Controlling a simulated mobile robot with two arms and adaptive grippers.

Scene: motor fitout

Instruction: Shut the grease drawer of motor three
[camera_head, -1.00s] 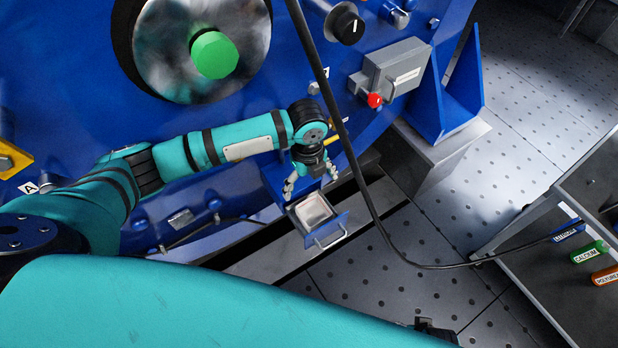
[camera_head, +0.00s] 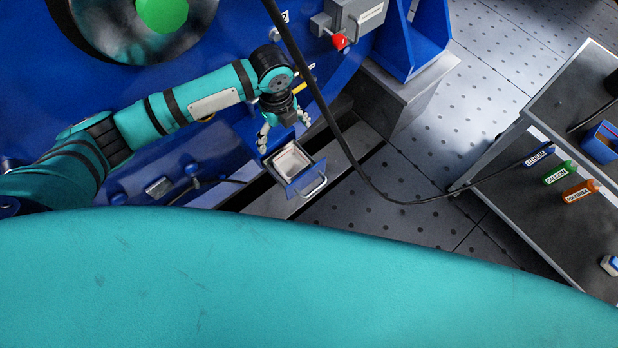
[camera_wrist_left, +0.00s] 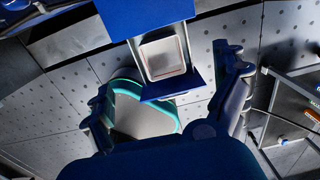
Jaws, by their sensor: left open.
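The grease drawer (camera_head: 293,162) is a small open-topped tray with a blue front panel and a metal handle (camera_head: 316,187). It stands pulled out from the blue motor housing, low on its side. In the left wrist view the drawer (camera_wrist_left: 164,57) is out, with its blue front (camera_wrist_left: 171,85) across the middle. My left gripper (camera_head: 284,131) is open and empty, above and beside the drawer at its housing side in the head view. Its fingers are spread on both sides of the drawer in the left wrist view; contact cannot be told. My right gripper is not in view.
A black cable (camera_head: 335,130) hangs across the scene just right of the drawer. A grey box with a red knob (camera_head: 340,41) sits on the motor above. A dark cart (camera_head: 520,205) with labelled cartridges stands at the right. Perforated floor lies between.

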